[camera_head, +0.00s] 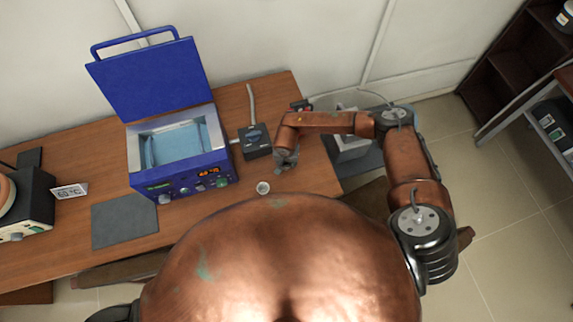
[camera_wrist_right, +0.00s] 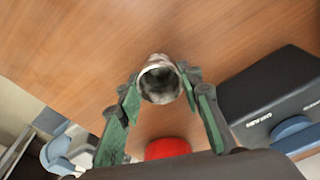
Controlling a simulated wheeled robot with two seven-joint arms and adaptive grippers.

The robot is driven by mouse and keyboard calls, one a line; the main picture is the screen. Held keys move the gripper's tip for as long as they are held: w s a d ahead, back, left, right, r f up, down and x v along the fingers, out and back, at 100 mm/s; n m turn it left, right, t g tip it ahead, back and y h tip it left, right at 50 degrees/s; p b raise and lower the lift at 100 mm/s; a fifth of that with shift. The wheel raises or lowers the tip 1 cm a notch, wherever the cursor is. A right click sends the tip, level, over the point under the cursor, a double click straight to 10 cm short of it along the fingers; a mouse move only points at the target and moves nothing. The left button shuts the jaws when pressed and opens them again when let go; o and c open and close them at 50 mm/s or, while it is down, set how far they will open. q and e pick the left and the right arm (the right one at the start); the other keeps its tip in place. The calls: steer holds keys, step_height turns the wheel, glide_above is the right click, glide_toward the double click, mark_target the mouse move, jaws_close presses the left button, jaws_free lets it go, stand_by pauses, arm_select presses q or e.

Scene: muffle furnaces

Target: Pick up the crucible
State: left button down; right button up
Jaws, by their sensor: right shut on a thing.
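The crucible (camera_wrist_right: 160,84) is a small greyish cup. In the right wrist view its open mouth faces the camera and it sits between the two green fingertips. My right gripper (camera_wrist_right: 160,78) is shut on it, with a finger at each side. In the head view my right gripper (camera_head: 282,169) is over the table, right of the blue furnace (camera_head: 180,150). A small pale round cup (camera_head: 263,187) shows just below and left of it there. I cannot tell whether that is the held crucible. My left gripper is out of view.
The furnace lid (camera_head: 148,80) stands open. A black switch box (camera_head: 256,143) sits between the furnace and my right gripper. A grey mat (camera_head: 124,219) lies in front of the furnace. A temperature card (camera_head: 69,191) stands at left. A red object (camera_wrist_right: 168,148) shows in the wrist view.

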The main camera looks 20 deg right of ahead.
steer(key=shift+c, duration=1.1)
steer(key=shift+r, duration=0.1)
